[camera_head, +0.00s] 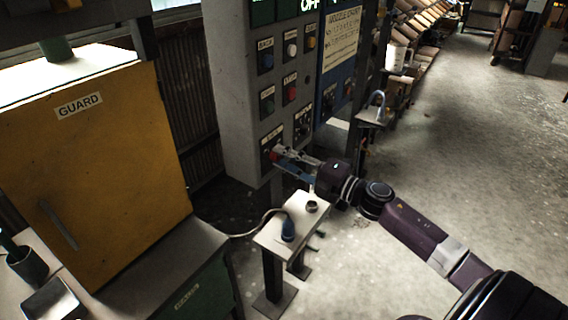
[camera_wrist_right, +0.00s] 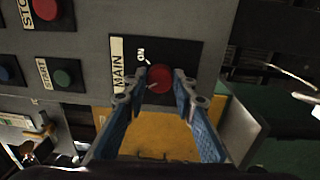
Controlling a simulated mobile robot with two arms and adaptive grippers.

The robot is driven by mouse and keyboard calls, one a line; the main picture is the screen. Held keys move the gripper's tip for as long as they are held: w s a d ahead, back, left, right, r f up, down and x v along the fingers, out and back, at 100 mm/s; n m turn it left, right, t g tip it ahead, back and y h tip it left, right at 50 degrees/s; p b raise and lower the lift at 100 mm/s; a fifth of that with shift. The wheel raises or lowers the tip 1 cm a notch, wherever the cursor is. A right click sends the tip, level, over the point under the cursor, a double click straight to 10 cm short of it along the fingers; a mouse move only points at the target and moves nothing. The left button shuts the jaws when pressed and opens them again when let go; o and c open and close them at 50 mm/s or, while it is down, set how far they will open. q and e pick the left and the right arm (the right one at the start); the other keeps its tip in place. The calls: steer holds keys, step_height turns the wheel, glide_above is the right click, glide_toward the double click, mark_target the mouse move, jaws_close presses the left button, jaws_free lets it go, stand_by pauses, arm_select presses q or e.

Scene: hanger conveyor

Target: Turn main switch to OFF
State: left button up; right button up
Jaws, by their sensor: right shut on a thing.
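The main switch is a red round knob (camera_wrist_right: 160,76) on a black plate, low on the grey control panel (camera_head: 225,90). The wrist view shows a "MAIN" label (camera_wrist_right: 117,65) beside it and "ON" marked near the knob. My right gripper (camera_head: 279,153) is at the panel's lower front and also shows in the wrist view (camera_wrist_right: 158,84). Its fingers, with blue pads, are closed on the knob from both sides. The knob's exact turn angle is hard to read, and in the head view the fingers largely hide it. My left gripper is out of view.
Other buttons sit above the switch, including a red one (camera_head: 291,93). A yellow guard cabinet (camera_head: 120,180) stands left. The floor at right is clear.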

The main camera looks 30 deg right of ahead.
steer(key=shift+f+n+b, duration=0.15)
steer(key=shift+n+b, duration=0.25)
steer(key=shift+n, duration=0.6)
steer(key=o, duration=1.2)
steer(key=shift+c, duration=0.2)
steer(key=shift+s, duration=0.1)
steer(key=v, duration=1.1)
steer(key=shift+s+d, duration=0.25)
steer(key=shift+s, duration=0.1)
